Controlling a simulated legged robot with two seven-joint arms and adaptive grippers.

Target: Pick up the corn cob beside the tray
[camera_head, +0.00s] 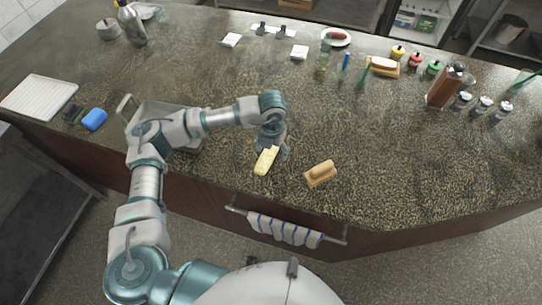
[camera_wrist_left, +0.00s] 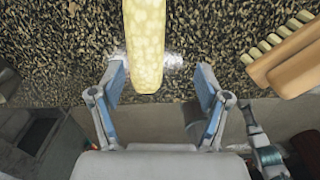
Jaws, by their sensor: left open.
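A pale yellow corn cob (camera_head: 265,161) lies on the speckled counter near its front edge, to the right of a metal tray (camera_head: 196,143) that my left arm partly covers. My left gripper (camera_head: 272,152) is at the cob, and its fingers partly hide it in the head view. In the left wrist view the cob (camera_wrist_left: 146,45) stretches from the top edge down to the space between the fingertips. The open fingers of my left gripper (camera_wrist_left: 162,88) stand apart on both sides of it, with a gap on each side.
A wooden brush (camera_head: 320,173) lies close by on the right. A striped towel (camera_head: 285,230) hangs on a rail below the counter edge. A blue sponge (camera_head: 95,119) and a white board (camera_head: 39,96) lie at left. Bottles and a pepper mill (camera_head: 446,86) stand at right. The middle counter is clear.

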